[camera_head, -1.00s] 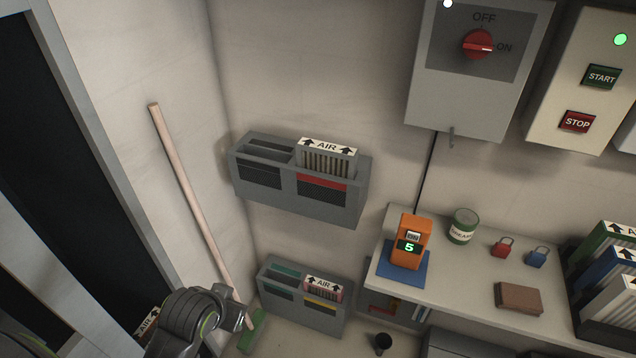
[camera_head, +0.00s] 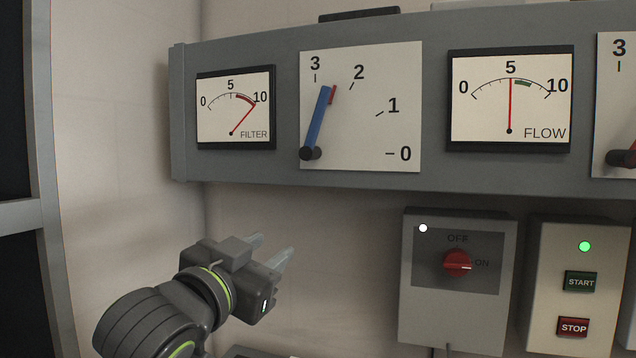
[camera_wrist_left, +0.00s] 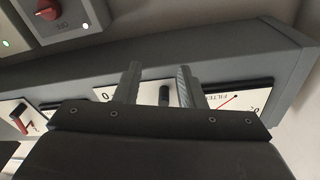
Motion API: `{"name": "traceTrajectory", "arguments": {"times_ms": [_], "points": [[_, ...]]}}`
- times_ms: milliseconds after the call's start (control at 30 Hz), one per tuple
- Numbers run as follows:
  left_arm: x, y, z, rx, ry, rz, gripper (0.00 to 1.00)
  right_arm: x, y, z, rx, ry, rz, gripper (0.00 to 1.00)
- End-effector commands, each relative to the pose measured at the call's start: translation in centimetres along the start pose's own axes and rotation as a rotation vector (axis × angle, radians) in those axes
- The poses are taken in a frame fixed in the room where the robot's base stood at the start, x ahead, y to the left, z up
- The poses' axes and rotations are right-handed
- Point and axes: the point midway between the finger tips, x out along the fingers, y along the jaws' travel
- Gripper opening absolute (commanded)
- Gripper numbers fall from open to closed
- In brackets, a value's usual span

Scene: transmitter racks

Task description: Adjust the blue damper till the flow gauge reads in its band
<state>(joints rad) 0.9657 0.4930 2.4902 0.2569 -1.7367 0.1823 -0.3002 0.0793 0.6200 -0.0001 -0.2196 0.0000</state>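The blue damper lever (camera_head: 319,117) is on a white dial plate (camera_head: 385,110) marked 0 to 3. It points up, slightly right, between 3 and 2 and close to 3. A small red piece (camera_head: 332,94) shows beside its tip. The FLOW gauge (camera_head: 510,100) has its red needle at about 5, just left of the short green band. My left gripper (camera_head: 270,252) is below the panel, left of the dial, apart from the lever. The left wrist view shows its two fingers (camera_wrist_left: 158,85) spread and empty, with the dark pivot knob (camera_wrist_left: 165,96) seen beyond them.
The FILTER gauge (camera_head: 234,106) is left of the dial, its needle near 10. A second dial (camera_head: 620,90) is cut off at right. Below hang a grey switch box (camera_head: 410,320) and a START/STOP box (camera_head: 550,260) with a lit green lamp. The wall around my gripper is clear.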

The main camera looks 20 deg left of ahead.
Motion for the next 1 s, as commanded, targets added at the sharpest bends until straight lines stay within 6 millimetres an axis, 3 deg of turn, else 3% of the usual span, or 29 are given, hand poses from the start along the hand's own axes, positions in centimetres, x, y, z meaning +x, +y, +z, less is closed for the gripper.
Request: {"name": "traceTrajectory", "arguments": {"times_ms": [33,100,200,300,433,567,1000], "points": [[-0.6,-0.3,-3.0,0.012,0.063,-0.006,0.36,0.0,0.0,0.0,0.000,0.000,0.000,0.36],[-1.5,-0.6,-6.1,0.021,0.129,-0.011,0.36,0.0,0.0,0.0,0.000,0.000,0.000,0.36],[-2.8,-1.0,-9.5,0.033,0.203,-0.019,0.36,0.0,0.0,0.0,0.000,0.001,0.000,0.36],[-3.9,-1.2,-11.8,0.040,0.253,-0.023,0.36,0.0,0.0,0.0,0.000,0.001,0.000,0.36],[-4.4,-1.3,-13.1,0.043,0.282,-0.026,0.36,0.0,0.0,0.0,0.000,0.001,0.000,0.36],[-3.6,-1.3,-13.6,0.040,0.284,-0.023,0.36,-0.4,0.1,-0.1,0.000,0.000,0.000,0.36],[5.2,-1.6,-16.3,0.039,0.278,-0.024,0.36,-3.6,0.3,-0.4,0.000,0.000,0.000,0.36]]}}
